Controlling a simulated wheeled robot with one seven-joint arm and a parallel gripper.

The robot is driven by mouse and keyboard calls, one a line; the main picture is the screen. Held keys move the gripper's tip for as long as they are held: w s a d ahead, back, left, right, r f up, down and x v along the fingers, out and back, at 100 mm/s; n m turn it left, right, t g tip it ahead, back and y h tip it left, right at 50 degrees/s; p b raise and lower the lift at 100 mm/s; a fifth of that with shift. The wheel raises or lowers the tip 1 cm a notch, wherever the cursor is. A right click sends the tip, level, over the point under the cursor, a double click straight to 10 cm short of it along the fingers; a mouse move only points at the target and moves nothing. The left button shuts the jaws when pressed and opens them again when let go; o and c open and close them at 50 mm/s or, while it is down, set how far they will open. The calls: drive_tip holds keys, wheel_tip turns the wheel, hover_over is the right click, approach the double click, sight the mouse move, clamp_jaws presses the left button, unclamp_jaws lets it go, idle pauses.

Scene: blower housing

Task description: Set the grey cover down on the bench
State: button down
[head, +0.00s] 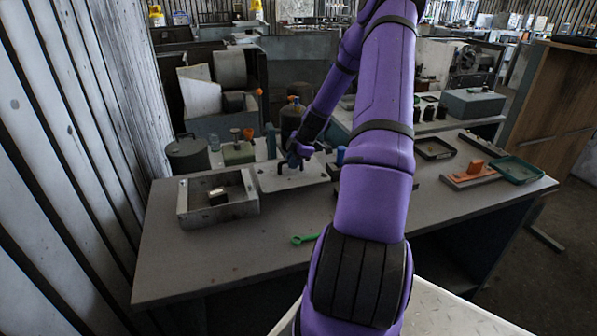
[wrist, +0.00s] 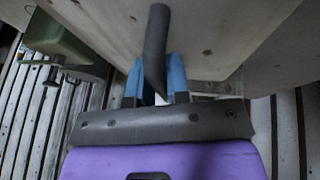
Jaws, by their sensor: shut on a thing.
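The grey cover (head: 270,181) is a flat plate with a dark bar handle, at the back of the bench (head: 250,250), right of the open grey housing box (head: 183,205). My gripper (head: 293,162) is shut on its handle. In the wrist view the blue fingertips (wrist: 157,80) sit on either side of the dark handle (wrist: 157,45), and the cover (wrist: 225,35) fills the upper part. Whether the cover touches the bench or hangs above it, I cannot tell. The housing is uncovered, with a small block (head: 217,197) inside.
A green spanner (head: 305,239) lies near the bench's front edge. A dark round canister (head: 187,155) and a green container (head: 238,153) stand behind. An orange part (head: 483,168) and a green-rimmed tray (head: 518,170) are at right. The front left bench is clear.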

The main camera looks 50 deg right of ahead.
sight(292, 171)
drive_tip(key=shift+f, duration=1.95)
drive_tip(key=shift+f, duration=0.15)
drive_tip(key=c, duration=1.1)
unclamp_jaws()
